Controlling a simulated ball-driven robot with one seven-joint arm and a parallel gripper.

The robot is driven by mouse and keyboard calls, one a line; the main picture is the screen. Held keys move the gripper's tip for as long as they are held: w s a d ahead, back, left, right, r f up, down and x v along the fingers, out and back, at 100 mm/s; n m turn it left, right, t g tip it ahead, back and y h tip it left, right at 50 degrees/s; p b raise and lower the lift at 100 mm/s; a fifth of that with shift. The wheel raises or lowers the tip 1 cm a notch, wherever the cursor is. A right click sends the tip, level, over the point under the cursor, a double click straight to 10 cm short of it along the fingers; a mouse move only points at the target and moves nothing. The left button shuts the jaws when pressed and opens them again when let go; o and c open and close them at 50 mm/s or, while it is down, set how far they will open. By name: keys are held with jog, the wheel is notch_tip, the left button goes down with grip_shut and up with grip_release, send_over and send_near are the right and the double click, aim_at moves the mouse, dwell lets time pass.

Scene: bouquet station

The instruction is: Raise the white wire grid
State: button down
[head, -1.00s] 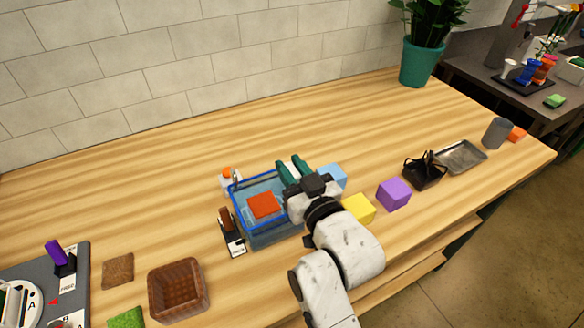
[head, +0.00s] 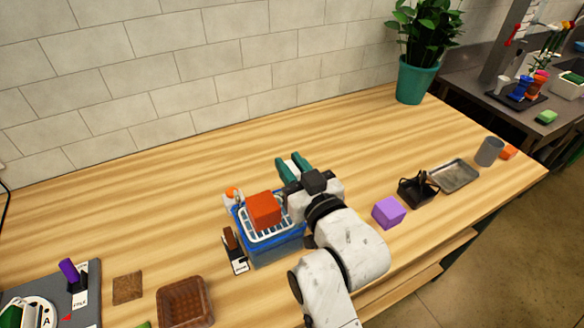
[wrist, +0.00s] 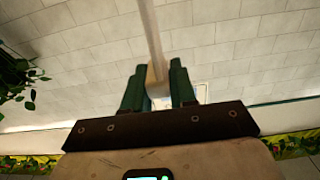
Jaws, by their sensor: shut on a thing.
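The white wire grid (head: 266,236) is at the top of the blue-rimmed clear basin (head: 274,252) in the head view. An orange-red block (head: 264,210) sits on it and stands above the basin's rim. My gripper (head: 288,163) is just behind and to the right of the block, with its teal fingers pointing towards the wall. In the wrist view its fingers (wrist: 158,72) are closed around a pale handle piece (wrist: 153,84), from which a pale rod (wrist: 149,30) runs up the picture. The link between this rod and the grid is not visible.
A small dark stand with a brown piece (head: 232,250) is close left of the basin. A purple cube (head: 388,212), a black caddy (head: 416,189) and a metal tray (head: 453,175) are to the right. The counter behind, towards the tiled wall, is clear.

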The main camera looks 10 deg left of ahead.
jog(key=shift+r, duration=0.4)
jog(key=c, duration=1.3)
grip_release()
jog(key=o, duration=0.3)
jog(key=shift+f, duration=0.15)
jog(key=b+v, duration=0.2)
jog(key=v, duration=0.9)
jog(key=shift+b, duration=0.3)
jog(key=shift+w, duration=0.1)
